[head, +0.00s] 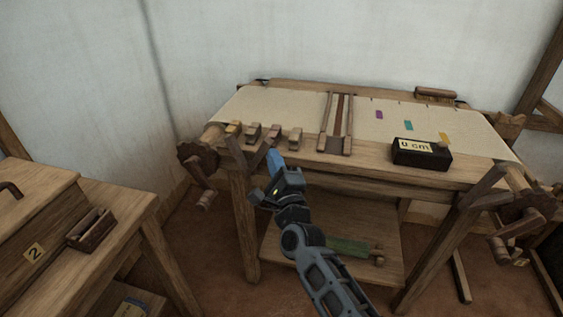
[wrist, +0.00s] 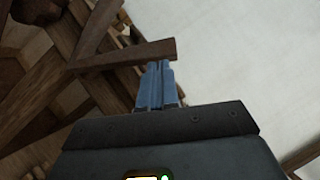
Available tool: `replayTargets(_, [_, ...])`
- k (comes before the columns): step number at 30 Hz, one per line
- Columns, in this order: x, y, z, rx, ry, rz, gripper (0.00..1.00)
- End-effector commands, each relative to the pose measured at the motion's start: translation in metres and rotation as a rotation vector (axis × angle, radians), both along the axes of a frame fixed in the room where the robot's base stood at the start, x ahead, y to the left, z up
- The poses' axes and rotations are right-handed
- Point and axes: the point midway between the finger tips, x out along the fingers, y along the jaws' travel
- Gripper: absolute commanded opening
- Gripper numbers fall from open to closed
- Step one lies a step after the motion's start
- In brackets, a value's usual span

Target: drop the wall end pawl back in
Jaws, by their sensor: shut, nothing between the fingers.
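The loom's left end, by the wall corner, carries a dark toothed wheel (head: 197,158) with a crank below it. A wooden bar (head: 236,153), which looks like the pawl, slants beside this wheel at the front left corner. My gripper (head: 273,160) is at the loom's front edge, just right of that bar. Its blue fingers are shut and empty. In the wrist view, a wooden bar (wrist: 125,56) crosses just past the fingertips (wrist: 158,66); I cannot tell whether they touch. Whether the pawl sits in the wheel's teeth cannot be told.
Several small wooden blocks (head: 295,138) stand along the loom's front beam. A second toothed wheel (head: 524,207) is at the right end. A wooden cabinet (head: 60,235) stands at left.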

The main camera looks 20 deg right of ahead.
Motion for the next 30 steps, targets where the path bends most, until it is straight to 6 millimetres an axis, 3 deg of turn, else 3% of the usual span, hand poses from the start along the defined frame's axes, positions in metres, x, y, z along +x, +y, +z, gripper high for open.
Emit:
replayTargets(1, [0.005, 0.002, 0.016, -0.027, 0.020, 0.001, 0.00])
replayTargets(6, [0.014, 0.011, 0.024, -0.128, 0.094, 0.001, 0.00])
replayTargets(15, [0.023, 0.024, 0.028, -0.254, 0.184, 0.002, 0.00])
replayTargets(30, [0.040, 0.047, 0.034, -0.255, 0.184, 0.001, 0.00])
